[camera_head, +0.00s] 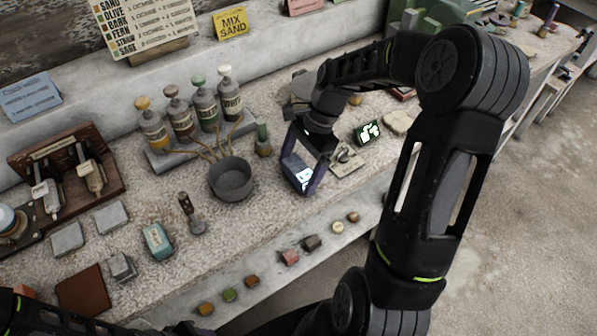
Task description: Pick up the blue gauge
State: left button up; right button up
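The blue gauge (298,171), a small dark-blue box with a lit pale display, is at the middle of the bench, right of the grey bowl. My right gripper (303,162) reaches down over it, with one finger on each side. The box fills most of the gap between the fingers. I cannot tell whether the fingers press on it or whether it is clear of the bench. Part of it is hidden by the fingers. Part of my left arm shows at the lower left edge; its gripper is not in view.
A grey bowl (231,179) with sticks stands left of the gauge. Several bottles (205,104) stand behind it. A black device with a green display (367,132) and a small switch plate (346,161) are close on the right. A teal box (158,241) is farther left.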

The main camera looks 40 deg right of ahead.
aim_at(299, 167)
jog(key=c, duration=1.2)
notch_tip(299, 167, up, 10)
jog(key=shift+r+b, duration=0.1)
jog(key=shift+b, duration=0.35)
